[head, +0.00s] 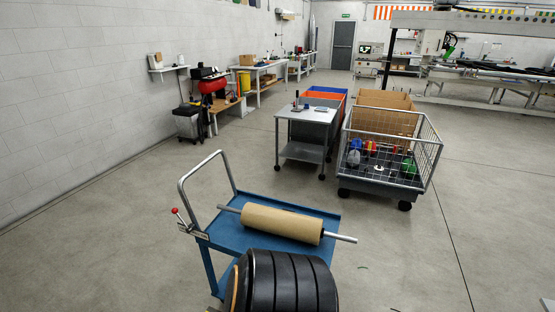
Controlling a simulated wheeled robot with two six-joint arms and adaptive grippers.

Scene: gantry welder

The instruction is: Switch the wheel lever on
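A lever with a red ball knob (175,210) sits at the left side of the blue cart (225,232), low on its grey tube handle (183,190). The lever's thin stem slants up and to the left from a small plate on the handle. Its exact on or off position cannot be told from here. Neither of my grippers is in view, and nothing touches the lever.
A brown roll on a metal bar (282,224) lies across the cart; the bar sticks out on both sides. A black banded cylinder (290,285) hides the cart's near part. A grey trolley (305,117) and wire cage cart (395,150) stand behind. Floor left is clear.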

